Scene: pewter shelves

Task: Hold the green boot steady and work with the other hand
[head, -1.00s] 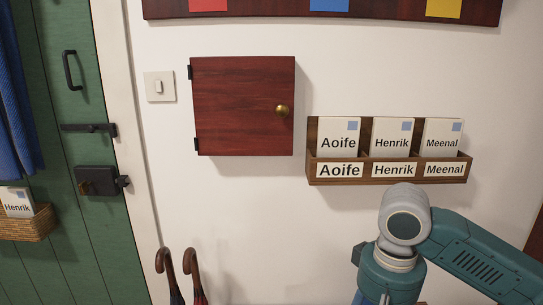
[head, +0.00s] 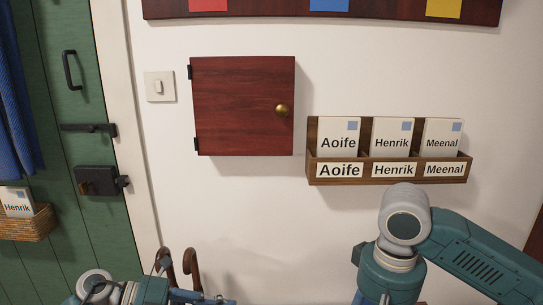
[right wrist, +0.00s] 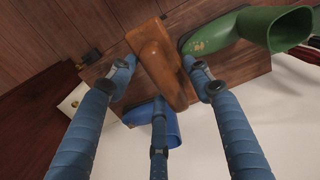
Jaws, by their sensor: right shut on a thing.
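The green boot (right wrist: 272,28) lies at the upper right of the right wrist view, its toe close to one of my right fingers; it does not show in the head view. My right gripper (right wrist: 160,64) is shut on a brown, elongated object (right wrist: 158,50), with blue fingers on both sides of it and a third finger below. What that object is I cannot tell for sure. The right hand is outside the head view. My left gripper (head: 205,297) shows only in part at the bottom left of the head view; its fingertips are too unclear to judge.
A wooden board (right wrist: 240,70) lies behind the brown object, with a blue thing (right wrist: 172,124) beside it. In the head view, a closed red cabinet (head: 240,105), a letter rack (head: 390,171) and a green door (head: 70,240) are ahead. Umbrella handles (head: 191,262) stand behind my left arm.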

